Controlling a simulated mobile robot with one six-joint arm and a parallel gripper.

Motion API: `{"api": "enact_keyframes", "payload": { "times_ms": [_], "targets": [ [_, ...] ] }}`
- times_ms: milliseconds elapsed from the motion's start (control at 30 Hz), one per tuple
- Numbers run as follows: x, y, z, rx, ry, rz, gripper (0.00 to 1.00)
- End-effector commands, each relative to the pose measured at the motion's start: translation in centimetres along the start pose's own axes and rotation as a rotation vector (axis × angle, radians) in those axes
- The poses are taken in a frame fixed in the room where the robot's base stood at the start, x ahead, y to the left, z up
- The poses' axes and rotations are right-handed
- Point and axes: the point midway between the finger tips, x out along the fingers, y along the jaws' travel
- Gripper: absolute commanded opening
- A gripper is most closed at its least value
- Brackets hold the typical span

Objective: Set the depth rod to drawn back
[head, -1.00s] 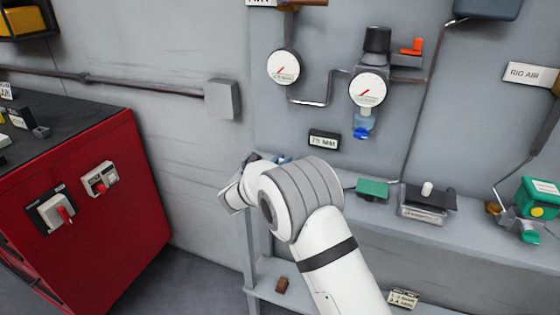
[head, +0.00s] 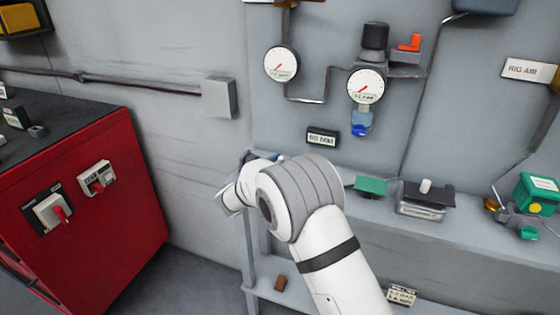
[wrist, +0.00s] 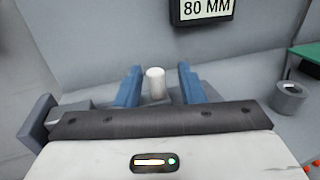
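In the wrist view the two blue fingers of my gripper (wrist: 159,72) stand apart, with an upright white peg (wrist: 155,86) between them. The peg looks like the handle of the depth rod. A narrow gap shows on each side of the peg, so the fingers are around it and do not appear to clamp it. The peg's lower end and the rod are hidden behind my gripper body. A display (wrist: 205,10) above reads 80 MM; it also shows in the head view (head: 322,137). In the head view my arm hides most of the gripper and the peg.
Along the shelf to the right are a green block (head: 370,186), a black-topped device with a white knob (head: 425,187) and a green-and-grey fitting (head: 538,195). Gauges (head: 281,63) and pipes are on the wall above. A red cabinet (head: 110,225) stands left, with open floor between.

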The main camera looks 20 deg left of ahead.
Motion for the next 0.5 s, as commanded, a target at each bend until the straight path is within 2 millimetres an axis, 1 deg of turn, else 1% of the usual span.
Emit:
{"api": "enact_keyframes", "payload": {
  "times_ms": [100, 300, 400, 500],
  "targets": [
    [-2.2, 0.1, -0.1, 0.0, -0.001, 0.004, 0.35],
    [-5.3, 0.0, -0.1, 0.0, 0.0, 0.002, 0.35],
    [-6.2, 0.0, -0.1, 0.0, -0.001, -0.001, 0.35],
    [-6.6, -0.1, -0.1, 0.0, -0.001, -0.001, 0.35]
  ]
}}
